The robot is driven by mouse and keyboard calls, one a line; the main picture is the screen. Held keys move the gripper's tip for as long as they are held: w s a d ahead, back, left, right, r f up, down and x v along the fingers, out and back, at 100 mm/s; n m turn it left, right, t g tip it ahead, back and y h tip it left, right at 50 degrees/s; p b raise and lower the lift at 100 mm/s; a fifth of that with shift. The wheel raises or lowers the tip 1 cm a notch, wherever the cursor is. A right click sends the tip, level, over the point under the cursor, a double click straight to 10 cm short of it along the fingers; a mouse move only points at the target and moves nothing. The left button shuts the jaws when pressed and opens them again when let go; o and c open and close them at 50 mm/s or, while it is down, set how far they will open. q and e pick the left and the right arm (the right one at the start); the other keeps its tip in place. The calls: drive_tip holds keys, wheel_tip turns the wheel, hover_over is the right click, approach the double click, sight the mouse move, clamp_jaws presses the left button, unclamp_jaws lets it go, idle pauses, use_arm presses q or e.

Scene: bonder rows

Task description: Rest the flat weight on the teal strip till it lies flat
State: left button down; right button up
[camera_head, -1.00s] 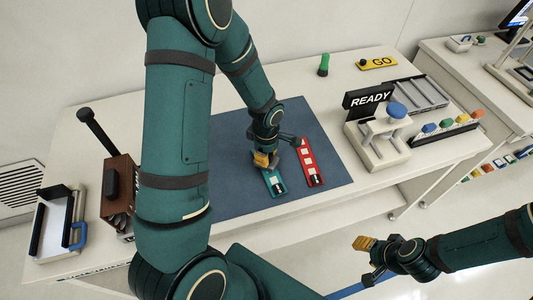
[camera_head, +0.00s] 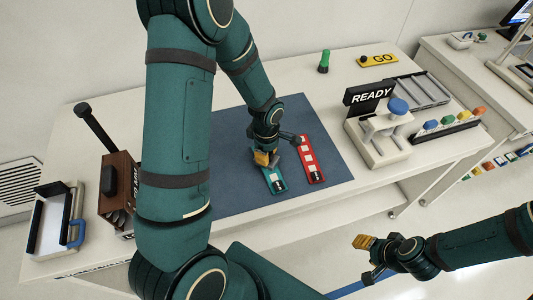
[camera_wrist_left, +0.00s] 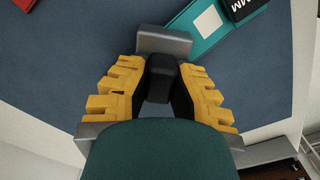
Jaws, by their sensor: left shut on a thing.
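My left gripper (camera_head: 263,158) is shut on the black knob (camera_wrist_left: 162,75) of the flat weight, a small grey metal block (camera_wrist_left: 164,42) in the left wrist view. The gripper is low over the far end of the teal strip (camera_head: 276,184), on the blue mat. In the left wrist view the teal strip (camera_wrist_left: 190,18) runs off the top right and meets the weight's edge. I cannot tell whether the weight bears on the strip; the strip's far end is hidden. My right gripper (camera_head: 364,243) is off the table's front; its finger gap does not show clearly.
A red strip (camera_head: 311,160) lies close to the right of the teal one on the blue mat (camera_head: 230,190). A press-like device (camera_head: 378,145) with a READY sign (camera_head: 370,97) stands at right. A wooden block holder (camera_head: 118,185) and a white tray (camera_head: 50,228) stand at left.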

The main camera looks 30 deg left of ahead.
use_arm(q)
drive_tip(key=c, duration=0.9)
unclamp_jaws()
drive_tip(key=shift+c, duration=0.2)
wheel_tip(320, 180, up, 12)
drive_tip(key=shift+s, duration=0.15)
